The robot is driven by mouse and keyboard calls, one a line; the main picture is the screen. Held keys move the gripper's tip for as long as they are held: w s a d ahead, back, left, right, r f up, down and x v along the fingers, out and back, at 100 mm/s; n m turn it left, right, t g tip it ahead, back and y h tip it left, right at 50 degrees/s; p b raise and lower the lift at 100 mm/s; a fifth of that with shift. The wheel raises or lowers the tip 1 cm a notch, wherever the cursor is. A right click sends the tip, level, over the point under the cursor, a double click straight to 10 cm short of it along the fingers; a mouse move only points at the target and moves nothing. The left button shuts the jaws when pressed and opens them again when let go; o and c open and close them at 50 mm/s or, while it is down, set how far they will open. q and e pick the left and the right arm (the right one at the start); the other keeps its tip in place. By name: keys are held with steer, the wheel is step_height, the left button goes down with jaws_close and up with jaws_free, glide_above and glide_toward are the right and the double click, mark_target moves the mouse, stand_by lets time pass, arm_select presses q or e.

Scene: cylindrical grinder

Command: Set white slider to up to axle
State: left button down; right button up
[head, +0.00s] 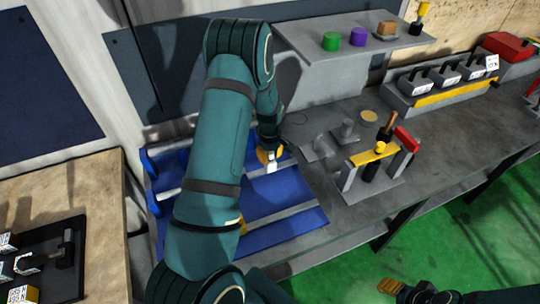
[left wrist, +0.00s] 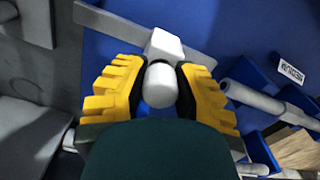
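The white slider (left wrist: 160,80) has a rounded knob and a squarer block behind it. In the left wrist view it sits between the yellow fingers of my left gripper (left wrist: 163,92), whose dark pads close against both sides of the knob. In the head view the left gripper (head: 269,154) is over the blue rack, with the white slider (head: 271,167) just below it. I cannot tell for sure which part is the axle; grey rods (left wrist: 252,101) lie in blue trays.
The blue rack (head: 290,190) has grey bars across it. To its right, a grey bench (head: 450,135) carries a fixture with yellow and red parts (head: 372,155). A shelf (head: 345,48) above holds coloured pieces. A wooden table (head: 90,185) stands at left.

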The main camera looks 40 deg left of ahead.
arm_select(q)
steer(key=shift+s, duration=0.1)
steer(key=s+a+b, duration=0.1)
steer(key=s+a, duration=0.2)
steer(key=s, duration=0.3)
steer(key=shift+s+f, duration=0.15)
steer(key=shift+s, duration=0.1)
steer(key=shift+a, duration=0.1)
steer(key=c, duration=0.7)
jaws_free()
steer(key=shift+s, duration=0.1)
step_height(320, 180, up, 12)
steer(key=shift+r, duration=0.1)
